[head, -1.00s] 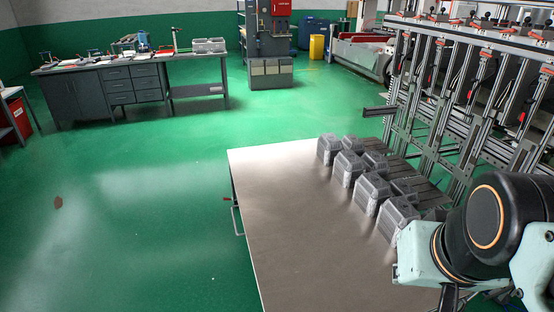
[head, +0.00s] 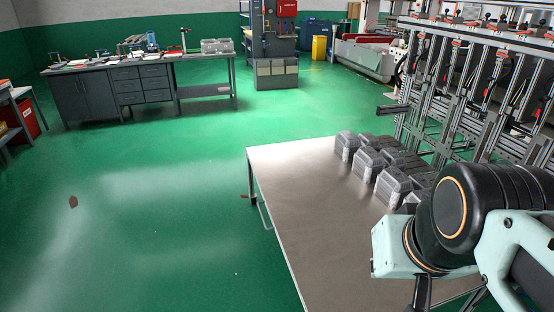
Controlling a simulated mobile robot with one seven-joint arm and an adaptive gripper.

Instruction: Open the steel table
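The steel table (head: 318,215) stands in front of me in the head view, with a bare, shiny flat top. A thin metal handle (head: 264,214) sticks out from its left side, below the top. A small red part (head: 246,197) shows beside the handle. Whether there is a drawer front there is hidden by the viewing angle. My arm reaches in from the lower right, over the table's right part. A dark piece of my gripper (head: 423,291) hangs below the wrist, well right of the handle and apart from it. Its fingers cannot be made out.
Several grey foil-like blocks (head: 368,163) stand along the table's far right side. A metal rack (head: 460,95) rises behind them. A grey workbench (head: 140,88) stands at the back left. The green floor (head: 150,220) left of the table is clear except for a small brown spot.

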